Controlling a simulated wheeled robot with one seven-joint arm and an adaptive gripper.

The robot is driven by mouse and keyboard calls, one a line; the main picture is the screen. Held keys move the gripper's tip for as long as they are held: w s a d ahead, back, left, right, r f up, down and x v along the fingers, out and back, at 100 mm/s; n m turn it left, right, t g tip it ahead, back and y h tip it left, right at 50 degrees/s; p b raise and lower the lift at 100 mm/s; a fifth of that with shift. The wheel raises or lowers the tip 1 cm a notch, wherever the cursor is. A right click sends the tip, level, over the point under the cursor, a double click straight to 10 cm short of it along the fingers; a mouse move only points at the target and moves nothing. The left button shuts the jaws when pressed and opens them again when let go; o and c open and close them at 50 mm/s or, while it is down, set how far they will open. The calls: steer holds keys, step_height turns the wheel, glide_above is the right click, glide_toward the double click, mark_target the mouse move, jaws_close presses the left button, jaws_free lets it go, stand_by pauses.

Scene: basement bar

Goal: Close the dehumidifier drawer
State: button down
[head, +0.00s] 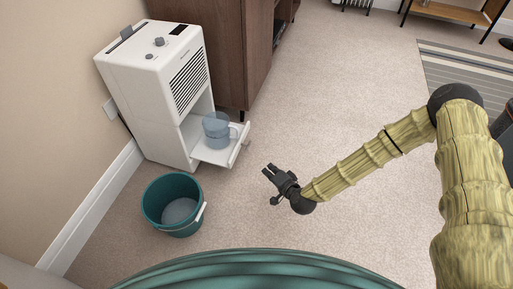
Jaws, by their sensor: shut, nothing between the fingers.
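The white dehumidifier (160,90) stands against the wall at the left of the head view. Its drawer (216,155) is pulled out near the bottom, towards the lower right, with a pale front edge and handle. A translucent blue jug (216,138) stands upright in the drawer, partly in the opening. My gripper (269,169) is to the right of the drawer front and a little lower in the picture. Its black fingers are shut and empty, pointing up and left towards the drawer, with a gap of floor showing between them.
A teal bucket (151,207) with a white handle stands on the carpet in front of the dehumidifier. A dark wooden cabinet (232,50) stands just behind it. A striped rug (465,75) lies at the upper right. Open carpet (335,110) lies right of the drawer.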

steer(key=w+d+r+m+t, duration=0.1)
steer(key=w+d+r+t, duration=0.1)
steer(key=w, duration=0.3)
steer(key=s+a+f+b+x, duration=0.1)
steer(key=a+b+x, duration=0.1)
steer(key=b+x, duration=0.5)
steer(key=shift+w+a+f+h, duration=0.3)
steer(key=shift+w+a+f, duration=0.75)
steer(key=shift+w, duration=1.05)
steer(key=shift+a+r, duration=0.15)
